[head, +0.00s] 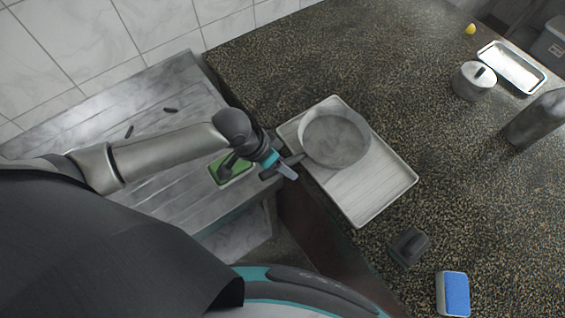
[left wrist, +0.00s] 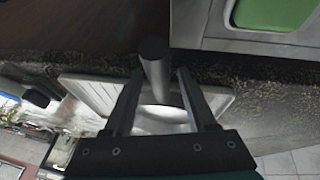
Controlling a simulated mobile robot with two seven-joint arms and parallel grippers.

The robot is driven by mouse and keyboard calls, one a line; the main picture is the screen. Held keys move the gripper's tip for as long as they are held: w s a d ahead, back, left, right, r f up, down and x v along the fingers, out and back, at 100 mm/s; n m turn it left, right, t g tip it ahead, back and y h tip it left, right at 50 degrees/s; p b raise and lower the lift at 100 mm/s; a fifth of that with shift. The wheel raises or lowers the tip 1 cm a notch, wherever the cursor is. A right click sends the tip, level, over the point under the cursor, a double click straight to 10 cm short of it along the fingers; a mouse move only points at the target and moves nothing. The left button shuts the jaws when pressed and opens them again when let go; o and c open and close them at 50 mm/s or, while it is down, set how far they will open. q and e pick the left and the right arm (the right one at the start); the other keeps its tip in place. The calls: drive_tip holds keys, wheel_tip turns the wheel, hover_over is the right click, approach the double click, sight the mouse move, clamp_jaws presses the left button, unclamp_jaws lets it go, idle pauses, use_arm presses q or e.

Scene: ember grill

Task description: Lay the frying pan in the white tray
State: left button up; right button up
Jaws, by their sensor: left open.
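The grey round frying pan (head: 336,142) lies over the upper left part of the white tray (head: 376,203), its bowl facing up. It appears to rest in the tray, with its handle out over the tray's left edge. My left gripper (head: 284,166) is at the handle, open. In the left wrist view the handle (left wrist: 154,62) stands between the two spread fingers (left wrist: 160,80), with a gap on both sides. The tray (left wrist: 92,92) shows behind the fingers there, and the pan is partly hidden. My right gripper is not in view.
A dark object (head: 408,247) and a blue sponge (head: 453,293) lie near the counter's front edge. A lidded pot (head: 474,82), a metal tray (head: 515,68) and a dark bottle (head: 538,120) stand at the right. A green item (head: 231,170) is on the lower metal surface at left.

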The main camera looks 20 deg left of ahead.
use_arm(q)
drive_tip(key=shift+r, duration=0.1)
drive_tip(key=p+v, duration=0.1)
drive_tip(key=v, duration=1.1)
drive_tip(key=shift+d, duration=0.1)
